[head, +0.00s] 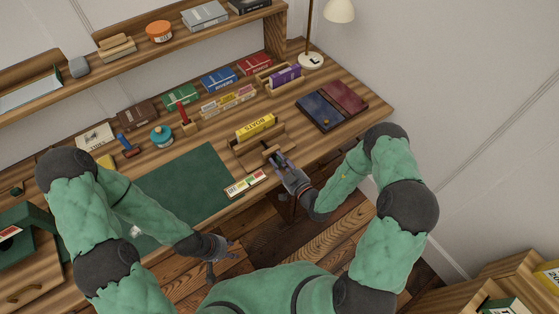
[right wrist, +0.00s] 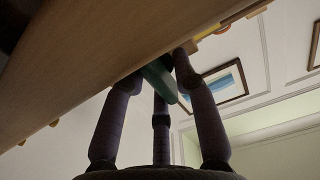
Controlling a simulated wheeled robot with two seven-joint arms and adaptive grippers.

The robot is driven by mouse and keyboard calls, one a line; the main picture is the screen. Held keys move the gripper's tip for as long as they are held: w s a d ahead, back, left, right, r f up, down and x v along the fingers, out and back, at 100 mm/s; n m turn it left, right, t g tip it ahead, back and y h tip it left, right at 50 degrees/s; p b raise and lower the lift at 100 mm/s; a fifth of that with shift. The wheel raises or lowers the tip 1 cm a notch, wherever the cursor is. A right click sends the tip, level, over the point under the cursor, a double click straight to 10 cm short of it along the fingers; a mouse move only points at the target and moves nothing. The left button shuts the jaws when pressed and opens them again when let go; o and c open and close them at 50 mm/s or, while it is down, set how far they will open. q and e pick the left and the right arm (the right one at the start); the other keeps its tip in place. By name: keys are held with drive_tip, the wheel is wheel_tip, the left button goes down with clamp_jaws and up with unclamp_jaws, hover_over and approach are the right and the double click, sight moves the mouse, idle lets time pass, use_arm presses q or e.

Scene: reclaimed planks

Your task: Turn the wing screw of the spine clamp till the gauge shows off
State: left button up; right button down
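The wooden spine clamp (head: 240,150) stands at the desk's front edge with a yellow book (head: 255,126) upright in it. My right gripper (head: 281,159) is at its front right side and covers the screw in the head view. In the right wrist view, the fingers of the right gripper (right wrist: 160,75) close in around a green bar-like piece (right wrist: 158,80), which seems to be the wing screw. A small white strip with coloured patches (head: 245,184), perhaps the gauge, is at the front edge; its reading is too small to tell. My left gripper (head: 222,264) is empty, fingers spread.
A green mat (head: 185,185) lies left of the clamp. Blue (head: 322,111) and dark red (head: 345,96) covers lie to the right. The desk's underside edge (right wrist: 90,60) is close above my right gripper.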

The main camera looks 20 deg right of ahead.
drive_tip(key=shift+w+d+r+n+p, duration=0.1)
drive_tip(key=shift+n+p, duration=0.2)
idle(0.5)
drive_tip(key=shift+r+n+p, duration=0.1)
drive_tip(key=shift+n+p, duration=0.65)
drive_tip(key=shift+n, duration=0.15)
drive_tip(key=n+p, duration=0.1)
drive_tip(key=n, duration=0.1)
drive_tip(key=shift+n+p, duration=0.3)
drive_tip(key=shift+n, duration=0.1)
drive_tip(key=n+p, duration=0.1)
drive_tip(key=n, duration=0.2)
drive_tip(key=shift+n+p, duration=0.3)
drive_tip(key=n, duration=0.1)
drive_tip(key=n+p, duration=0.1)
drive_tip(key=n, duration=0.1)
drive_tip(key=shift+a+n, duration=0.25)
drive_tip(key=shift+n, duration=0.05)
drive_tip(key=n+p, duration=0.1)
drive_tip(key=n, duration=0.2)
drive_tip(key=shift+n, duration=0.3)
drive_tip(key=n, duration=0.4)
drive_tip(key=shift+a+n+p, duration=0.15)
drive_tip(key=shift+n+p, duration=0.15)
drive_tip(key=shift+p, duration=0.1)
drive_tip(key=n, duration=0.4)
drive_tip(key=shift+f, duration=0.25)
drive_tip(key=shift+a+f+n+p, duration=0.1)
drive_tip(key=shift+n+p, duration=0.2)
drive_tip(key=shift+n, duration=1.6)
